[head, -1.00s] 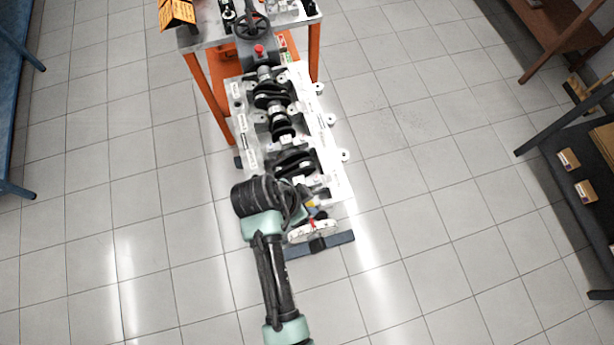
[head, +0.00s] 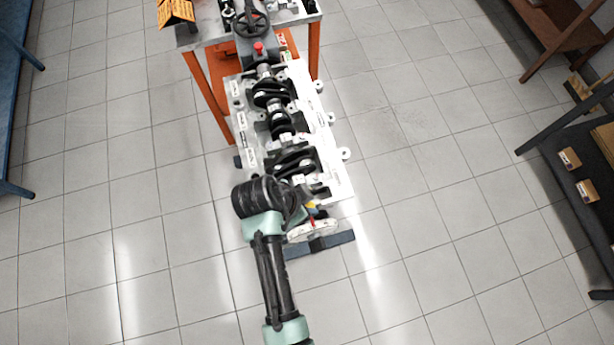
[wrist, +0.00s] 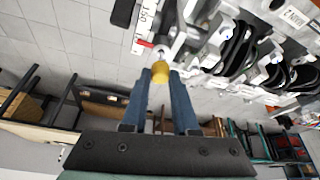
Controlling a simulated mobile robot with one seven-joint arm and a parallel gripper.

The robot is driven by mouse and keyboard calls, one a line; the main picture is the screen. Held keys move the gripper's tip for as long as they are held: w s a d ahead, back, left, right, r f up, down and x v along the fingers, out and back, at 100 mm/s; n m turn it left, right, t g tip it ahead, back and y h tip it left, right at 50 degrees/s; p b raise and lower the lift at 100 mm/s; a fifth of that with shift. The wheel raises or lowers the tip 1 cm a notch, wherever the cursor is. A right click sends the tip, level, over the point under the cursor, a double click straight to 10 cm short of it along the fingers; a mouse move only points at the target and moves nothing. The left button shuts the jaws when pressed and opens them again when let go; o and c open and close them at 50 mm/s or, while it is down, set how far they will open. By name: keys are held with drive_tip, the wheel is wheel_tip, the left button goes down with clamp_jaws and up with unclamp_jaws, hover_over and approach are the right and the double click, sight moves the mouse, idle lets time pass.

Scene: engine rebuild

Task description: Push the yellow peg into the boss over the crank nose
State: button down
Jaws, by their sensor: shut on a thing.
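The yellow peg (wrist: 161,70) is between the blue fingers of my gripper (wrist: 160,76) in the wrist view. My gripper is shut on it. The peg's far end points at a small grey metal boss (wrist: 163,52) on the engine block's end, and the two meet or nearly meet; I cannot tell how deep the peg sits. In the head view a bit of yellow from the peg (head: 311,204) shows beside my wrist, at the near end of the block. The dark crankshaft (head: 280,122) lies along the block (head: 334,150); my arm partly hides its near end.
A red pointer-like piece (wrist: 145,44) is close left of the boss. A dark stand foot (head: 340,238) lies under the block's near end. An orange-legged bench (head: 205,85) stands at the far end.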

drive_tip(key=shift+f+b, duration=1)
drive_tip(key=shift+f, duration=0.4)
idle(0.4)
drive_tip(key=c, duration=0.9)
unclamp_jaws()
drive_tip(key=shift+r, duration=0.2)
drive_tip(key=shift+r+p, duration=1.15)
drive_tip(key=shift+p, duration=0.15)
drive_tip(key=shift+r, duration=0.15)
drive_tip(key=o, duration=0.5)
drive_tip(key=shift+o, duration=0.2)
